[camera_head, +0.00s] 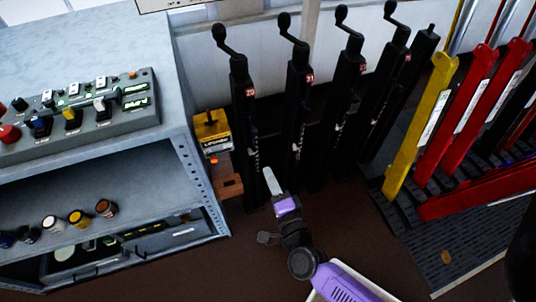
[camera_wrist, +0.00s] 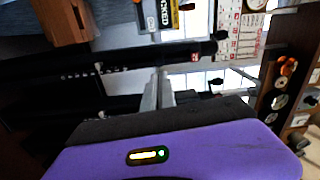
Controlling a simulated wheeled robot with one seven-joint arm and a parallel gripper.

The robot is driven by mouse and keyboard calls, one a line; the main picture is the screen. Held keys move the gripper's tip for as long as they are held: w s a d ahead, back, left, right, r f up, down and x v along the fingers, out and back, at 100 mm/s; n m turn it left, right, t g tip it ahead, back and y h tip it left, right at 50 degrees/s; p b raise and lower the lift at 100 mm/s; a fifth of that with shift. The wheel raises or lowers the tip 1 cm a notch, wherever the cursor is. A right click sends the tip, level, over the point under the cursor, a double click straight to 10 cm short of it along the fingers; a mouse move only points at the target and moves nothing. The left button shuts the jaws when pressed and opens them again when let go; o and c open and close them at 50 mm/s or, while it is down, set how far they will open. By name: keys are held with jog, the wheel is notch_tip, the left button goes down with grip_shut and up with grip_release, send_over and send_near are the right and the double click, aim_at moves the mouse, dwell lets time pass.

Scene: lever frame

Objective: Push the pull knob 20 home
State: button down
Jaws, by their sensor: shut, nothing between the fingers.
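Black lever posts stand in a row in the head view, each with a black crank-like handle on top and a small red number label. The leftmost post (camera_head: 243,110) and the second post (camera_head: 296,110) are closest to my gripper (camera_head: 270,182). In the wrist view my gripper (camera_wrist: 158,88) points towards a dark post (camera_wrist: 130,60) with a red label (camera_wrist: 194,57).
A yellow box (camera_head: 212,133) and a brown block (camera_head: 228,186) sit left of the posts. A grey bench (camera_head: 195,175) with a control panel (camera_head: 85,122) is at left. Yellow (camera_head: 418,130) and red levers (camera_head: 468,120) stand at right. Brown floor (camera_head: 350,225) lies clear between.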

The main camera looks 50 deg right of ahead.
jog(key=m, duration=0.1)
jog(key=p, duration=0.1)
send_near(254, 133)
jog(key=shift+m, duration=0.3)
jog(key=x, duration=0.5)
jog(key=shift+w+f, duration=0.15)
jog(key=shift+x, duration=0.8)
jog(key=x, duration=0.2)
jog(key=shift+w+d+f+b, duration=0.15)
jog(key=shift+w+d+b, duration=0.1)
jog(key=shift+b, duration=0.15)
jog(key=shift+w, duration=0.1)
jog(key=shift+d+r, duration=0.1)
jog(key=shift+r, duration=0.15)
